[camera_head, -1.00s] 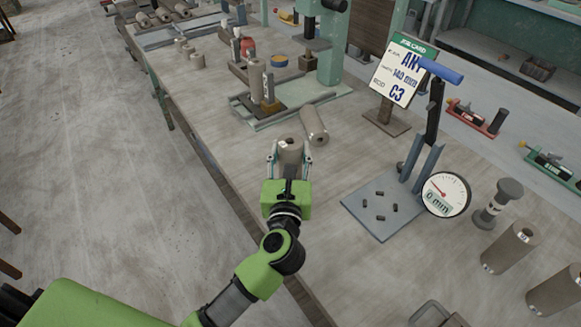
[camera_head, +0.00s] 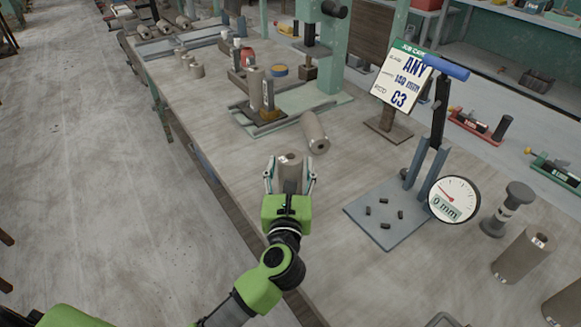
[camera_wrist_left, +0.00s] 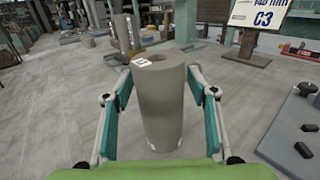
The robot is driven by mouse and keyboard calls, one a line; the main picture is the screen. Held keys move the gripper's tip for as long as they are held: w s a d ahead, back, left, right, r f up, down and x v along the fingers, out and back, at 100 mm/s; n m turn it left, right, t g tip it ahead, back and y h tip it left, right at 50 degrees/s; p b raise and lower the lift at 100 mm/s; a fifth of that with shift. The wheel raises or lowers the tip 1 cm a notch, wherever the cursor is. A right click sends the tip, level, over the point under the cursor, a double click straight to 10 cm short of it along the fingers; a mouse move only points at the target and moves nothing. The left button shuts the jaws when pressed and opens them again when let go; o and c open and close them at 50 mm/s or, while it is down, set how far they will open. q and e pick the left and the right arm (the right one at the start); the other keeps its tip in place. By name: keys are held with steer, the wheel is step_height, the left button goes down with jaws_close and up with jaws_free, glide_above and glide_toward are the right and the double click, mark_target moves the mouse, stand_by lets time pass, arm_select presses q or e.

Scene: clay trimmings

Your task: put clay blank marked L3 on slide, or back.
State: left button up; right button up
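A grey-brown clay blank (camera_head: 289,172), a hollow cylinder, stands upright on the table. In the left wrist view the blank (camera_wrist_left: 160,105) carries a small white tag on its rim; I cannot read it. My left gripper (camera_head: 290,172) has one finger on each side of it. In the left wrist view the gripper's (camera_wrist_left: 160,88) teal pads are splayed, with narrow gaps to the blank. A pale green slide-like plate (camera_head: 325,103) lies behind, bearing a dark block and upright cylinders. My right gripper is not in view.
A gauge stand with a blue-grey base (camera_head: 372,232) and a 0 mm dial (camera_head: 454,198) is right of my gripper. More blanks (camera_head: 522,256) stand at far right.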

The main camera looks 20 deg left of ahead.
arm_select(q)
steer(key=shift+s+r, duration=0.1)
steer(key=shift+r, duration=0.05)
steer(key=b+v, duration=0.2)
steer(key=v, duration=1)
stand_by(0.4)
